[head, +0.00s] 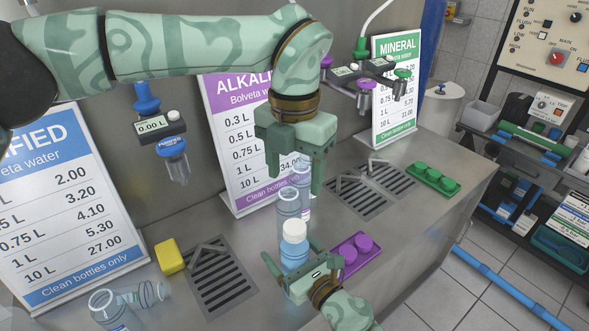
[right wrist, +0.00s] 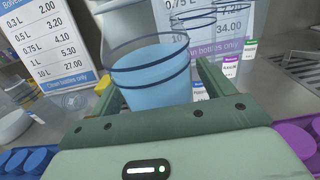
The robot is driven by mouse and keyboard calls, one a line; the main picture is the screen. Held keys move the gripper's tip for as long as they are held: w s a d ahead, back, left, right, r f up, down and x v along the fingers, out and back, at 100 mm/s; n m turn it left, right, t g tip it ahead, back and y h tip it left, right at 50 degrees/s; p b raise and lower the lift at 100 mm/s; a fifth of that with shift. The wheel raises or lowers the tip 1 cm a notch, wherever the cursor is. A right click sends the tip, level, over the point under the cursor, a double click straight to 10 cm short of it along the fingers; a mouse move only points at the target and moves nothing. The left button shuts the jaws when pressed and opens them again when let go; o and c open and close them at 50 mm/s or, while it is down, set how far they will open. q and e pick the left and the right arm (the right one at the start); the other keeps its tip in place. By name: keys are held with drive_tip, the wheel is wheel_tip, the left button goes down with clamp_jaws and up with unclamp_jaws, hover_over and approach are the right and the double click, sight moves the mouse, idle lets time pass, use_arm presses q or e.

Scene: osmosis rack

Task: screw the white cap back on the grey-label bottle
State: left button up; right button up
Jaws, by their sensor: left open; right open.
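A white cap (head: 294,230) shows at the top of a clear bottle with a blue lower part (head: 294,256) in the head view; I cannot tell whether it is seated. My right gripper (head: 293,256) is open with its fingers on either side of this bottle. The right wrist view shows the blue bottle body (right wrist: 155,82) between the fingers, its label not visible. My left gripper (head: 295,178) is open, pointing down above and behind the cap. Clear bottles (head: 289,207) stand beneath and between its fingers. I cannot make out which label is grey.
A purple cap tray (head: 343,270) lies right of the bottle and a green tray (head: 436,180) farther right. A yellow sponge (head: 169,256) and clear bottles (head: 105,305) are at left. Drain grates (head: 219,280) are set in the counter. Price signs (head: 233,150) stand behind.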

use_arm(q)
drive_tip(key=f+b, duration=0.2)
drive_tip(key=f, duration=0.1)
drive_tip(key=shift+w+f+b, duration=0.2)
drive_tip(key=shift+b, duration=0.15)
drive_tip(key=shift+f, duration=0.25)
use_arm(e)
drive_tip(key=v, duration=1.6)
drive_tip(key=shift+s+d, duration=0.15)
drive_tip(key=shift+s, duration=0.05)
